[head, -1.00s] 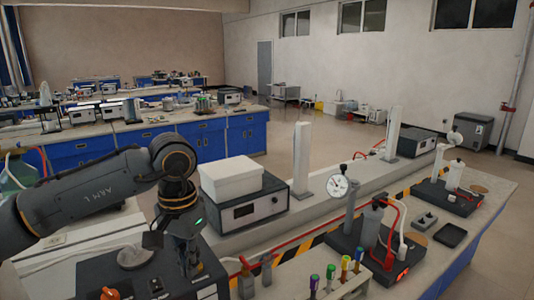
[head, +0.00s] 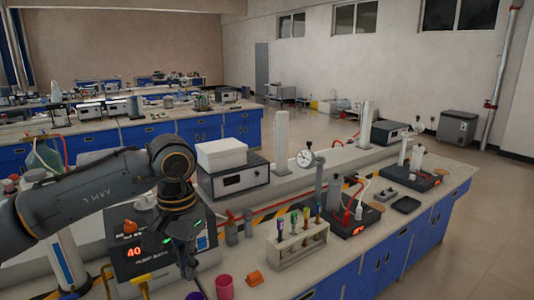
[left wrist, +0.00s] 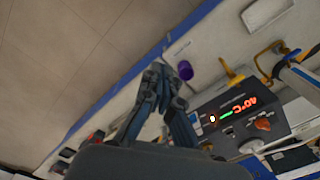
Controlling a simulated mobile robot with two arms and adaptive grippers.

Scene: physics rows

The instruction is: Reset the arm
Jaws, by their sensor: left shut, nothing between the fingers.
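My left gripper (head: 184,262) hangs fingers down from the dark grey left arm in the head view, in front of the water bath (head: 130,262) with its lit 40 display. The gripper is shut and empty. In the left wrist view its dark fingers (left wrist: 158,80) are together over the bench edge, and the water bath (left wrist: 232,118) lies to their right. My right gripper is not in view.
A rack with coloured tubes (head: 297,244) stands on the bench. A pink cup (head: 224,287) and an orange piece (head: 255,278) are near the front. A white box (head: 222,153) sits on an instrument behind. Floor lies open right of the bench.

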